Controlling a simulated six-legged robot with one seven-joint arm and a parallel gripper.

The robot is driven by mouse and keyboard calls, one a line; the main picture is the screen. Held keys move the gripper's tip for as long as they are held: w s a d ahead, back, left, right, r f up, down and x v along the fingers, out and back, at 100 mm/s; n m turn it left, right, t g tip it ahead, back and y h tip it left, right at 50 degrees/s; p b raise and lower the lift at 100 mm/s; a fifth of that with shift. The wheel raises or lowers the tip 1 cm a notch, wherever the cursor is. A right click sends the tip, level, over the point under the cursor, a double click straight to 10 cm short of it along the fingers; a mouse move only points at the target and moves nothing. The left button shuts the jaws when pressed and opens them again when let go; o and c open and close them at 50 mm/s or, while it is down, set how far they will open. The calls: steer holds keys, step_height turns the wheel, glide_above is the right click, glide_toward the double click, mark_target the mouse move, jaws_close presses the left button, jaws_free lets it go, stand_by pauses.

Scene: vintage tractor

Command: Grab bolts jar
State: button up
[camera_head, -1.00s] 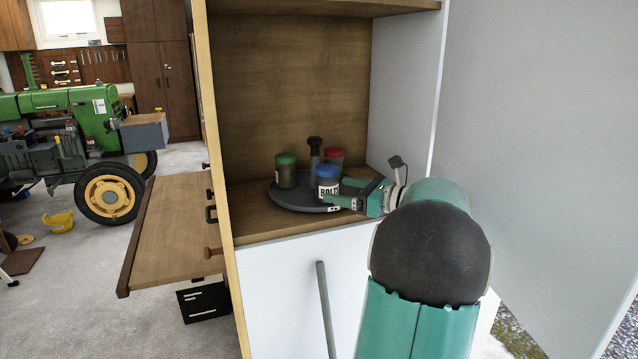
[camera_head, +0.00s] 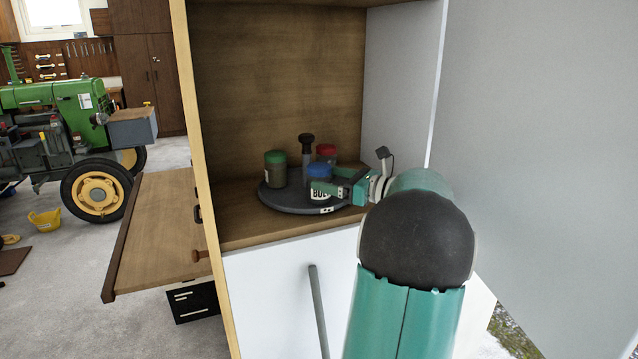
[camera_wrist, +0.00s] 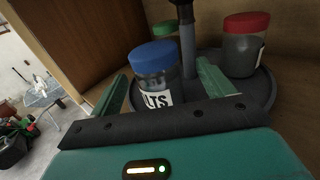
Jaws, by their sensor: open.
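The bolts jar (camera_head: 319,183) has a blue lid and a white label with black letters. It stands upright on a dark round turntable (camera_head: 277,200) inside the cabinet. My gripper (camera_head: 328,182) is open at the jar and hides part of its label. In the wrist view, the bolts jar (camera_wrist: 155,72) sits between the two green fingers of my gripper (camera_wrist: 160,88), nearer the left one. The label shows "LTS" there. I cannot tell whether either finger touches the jar.
A green-lidded jar (camera_head: 275,170) and a red-lidded jar (camera_head: 326,153) share the turntable, around a dark central post (camera_head: 306,146). The cabinet's pale side wall (camera_head: 405,80) is close on the right. A wooden flap (camera_head: 155,230) juts out at left.

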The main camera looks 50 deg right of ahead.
mark_target(312, 174)
steer(key=w, duration=0.2)
steer(key=w+a, duration=0.1)
steer(key=w, duration=0.2)
steer(key=shift+w, duration=0.2)
steer(key=c, duration=1.2)
steer(key=shift+c, duration=0.2)
steer(key=shift+r, duration=0.15)
